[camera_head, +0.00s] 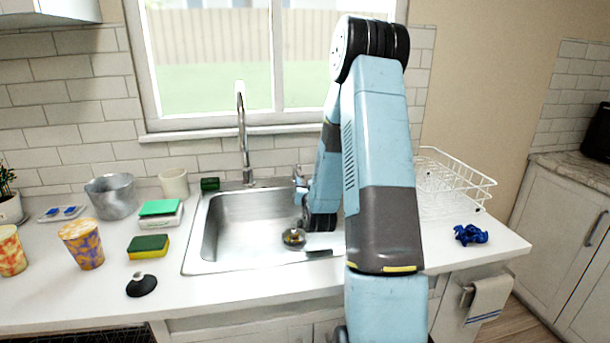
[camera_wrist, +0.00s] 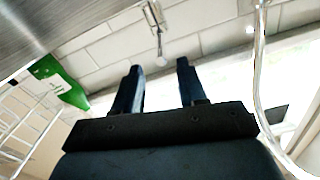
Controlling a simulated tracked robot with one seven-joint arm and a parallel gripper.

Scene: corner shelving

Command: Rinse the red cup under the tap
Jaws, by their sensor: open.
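The chrome tap (camera_head: 243,140) rises at the back of the steel sink (camera_head: 210,235). I see no plain red cup in either view. A cup with an orange and purple pattern (camera_head: 82,245) stands on the counter left of the sink. A cup with a yellow and red pattern (camera_head: 10,252) stands at the left edge of the head view. In the wrist view my gripper (camera_wrist: 160,72) is open, its two dark fingers apart with nothing between them. A curved shiny tube, apparently the tap, shows right of it (camera_wrist: 259,85). My arm covers the sink's right part.
A yellow-green sponge (camera_head: 148,247), a black knobbed disc (camera_head: 141,286), a metal pot (camera_head: 112,196) and a beige cup (camera_head: 174,183) occupy the left counter. A white wire rack (camera_head: 455,180) and a crumpled blue cloth (camera_head: 471,235) are on the right. The left counter's front strip is clear.

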